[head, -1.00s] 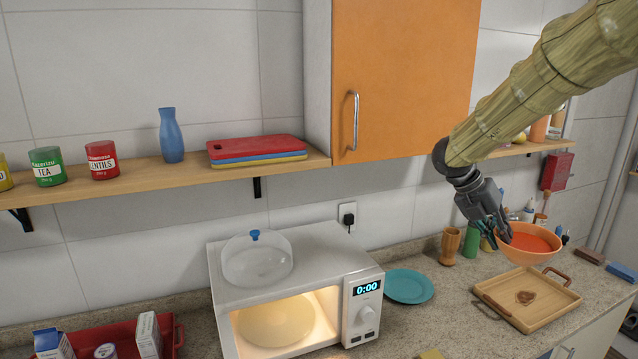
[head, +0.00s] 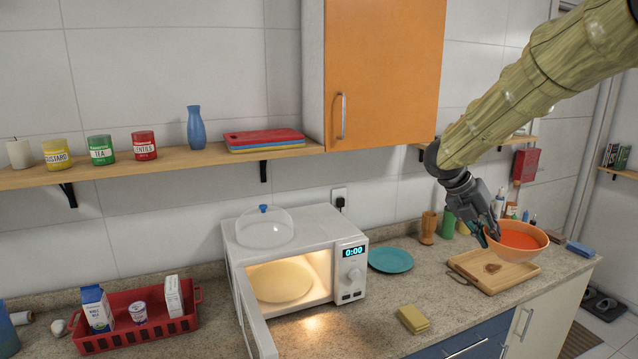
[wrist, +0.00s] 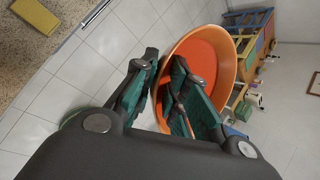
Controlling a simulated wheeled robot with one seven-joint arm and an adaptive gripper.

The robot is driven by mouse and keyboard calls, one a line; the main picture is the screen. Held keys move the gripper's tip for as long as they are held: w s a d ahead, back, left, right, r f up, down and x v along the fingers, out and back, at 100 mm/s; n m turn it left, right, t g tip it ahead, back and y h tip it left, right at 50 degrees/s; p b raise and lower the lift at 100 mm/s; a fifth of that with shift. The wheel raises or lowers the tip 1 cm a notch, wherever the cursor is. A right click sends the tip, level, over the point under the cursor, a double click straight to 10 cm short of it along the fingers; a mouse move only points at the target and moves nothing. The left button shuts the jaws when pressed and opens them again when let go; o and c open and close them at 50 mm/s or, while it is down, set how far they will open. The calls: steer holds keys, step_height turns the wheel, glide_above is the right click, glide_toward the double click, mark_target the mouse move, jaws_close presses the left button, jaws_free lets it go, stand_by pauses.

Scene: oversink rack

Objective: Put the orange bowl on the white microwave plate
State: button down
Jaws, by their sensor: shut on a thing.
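The orange bowl (head: 517,243) has a red-orange inside and is held up above the right part of the counter, over the wooden tray. My gripper (head: 493,228) is shut on the bowl's rim at its left side. In the wrist view the bowl (wrist: 205,52) shows between and beyond the green-padded fingers (wrist: 165,98). The white microwave (head: 300,240) stands open on the counter, lit inside. Its round microwave plate (head: 279,283) lies inside, looking pale yellow in the light, with nothing on it. The bowl is well to the right of the microwave.
The open microwave door (head: 250,318) sticks out toward me at the left of the opening. A clear dome cover (head: 265,229) stands on top. A teal plate (head: 390,260), a yellow sponge (head: 413,319) and a wooden tray (head: 485,276) lie to the right. A red basket (head: 137,332) stands left.

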steer(key=w+a+f+n+t+y, duration=0.25)
steer(key=w+f+n+t, duration=0.35)
steer(key=w+f+n, duration=0.6)
steer(key=s+a+f+n+y, duration=0.2)
steer(key=a+f+n+y, duration=0.6)
steer(key=f+n, duration=0.4)
steer(key=s+a+f+n+g+y, duration=0.4)
steer(key=s+a+f+n, duration=0.4)
steer(key=f, duration=0.1)
steer(key=s+a+f+n+g, duration=0.25)
steer(key=s+n, duration=0.25)
steer(key=s, duration=0.3)
steer(key=s+a+f+n+g, duration=0.1)
steer(key=s+f+n+g, duration=0.3)
steer(key=s, duration=0.5)
step_height(320, 180, down, 9)
steer(key=b, duration=1)
steer(key=shift+w+n+t, duration=0.2)
steer(key=shift+n+t, duration=0.2)
steer(key=shift+t, duration=0.05)
steer(key=shift+h, duration=0.25)
